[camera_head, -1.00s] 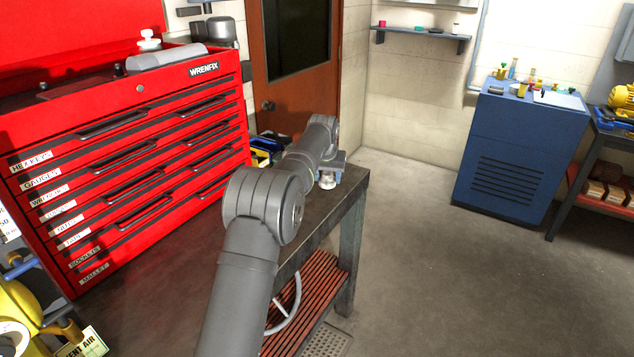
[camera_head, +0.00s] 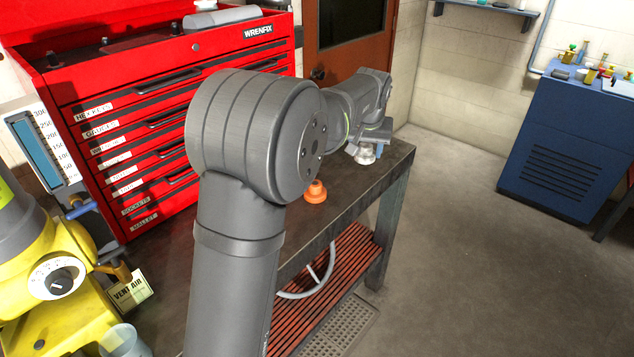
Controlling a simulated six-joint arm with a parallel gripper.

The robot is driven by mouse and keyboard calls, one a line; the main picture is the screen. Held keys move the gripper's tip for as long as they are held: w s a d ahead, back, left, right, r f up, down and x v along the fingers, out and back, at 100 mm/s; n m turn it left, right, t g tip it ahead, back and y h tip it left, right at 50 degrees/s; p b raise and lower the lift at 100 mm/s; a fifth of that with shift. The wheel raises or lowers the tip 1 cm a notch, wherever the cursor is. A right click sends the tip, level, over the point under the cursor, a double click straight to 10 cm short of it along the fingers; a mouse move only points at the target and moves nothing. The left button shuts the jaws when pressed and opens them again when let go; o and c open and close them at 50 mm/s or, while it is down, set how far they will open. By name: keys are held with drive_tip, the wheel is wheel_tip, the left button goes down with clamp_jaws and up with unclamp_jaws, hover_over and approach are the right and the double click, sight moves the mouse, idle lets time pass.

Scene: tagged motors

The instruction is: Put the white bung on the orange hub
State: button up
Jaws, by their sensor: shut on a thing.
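The orange hub (camera_head: 316,192) stands on the dark bench top, right of my big arm joint, its stepped top free. My gripper (camera_head: 370,139) is over the bench's far right end, beyond the hub. It is shut on a small pale thing, taken as the white bung (camera_head: 364,155), which shows below the jaws. The bung's upper part is hidden by the jaws, and I cannot tell whether it touches the bench.
A red tool chest (camera_head: 160,110) stands behind the bench at left. A yellow machine (camera_head: 50,265) and a "vent air" sign (camera_head: 130,293) are at front left. A white knobbed thing (camera_head: 205,5) sits on the chest. A blue cabinet (camera_head: 565,145) stands right, across open floor.

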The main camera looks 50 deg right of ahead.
drive_tip(key=a, duration=0.6)
drive_tip(key=shift+n, duration=0.4)
drive_tip(key=w+f, duration=0.2)
drive_tip(key=w, duration=0.2)
drive_tip(key=w+f, duration=0.2)
drive_tip(key=w, duration=0.1)
drive_tip(key=w+f, duration=0.2)
drive_tip(key=w, duration=0.2)
drive_tip(key=shift+w, duration=0.35)
drive_tip(key=shift+f, duration=2.05)
drive_tip(key=shift+f, duration=0.1)
drive_tip(key=o, duration=1.2)
drive_tip(key=shift+f, duration=0.1)
drive_tip(key=v, duration=1.2)
drive_tip(key=shift+s, duration=0.15)
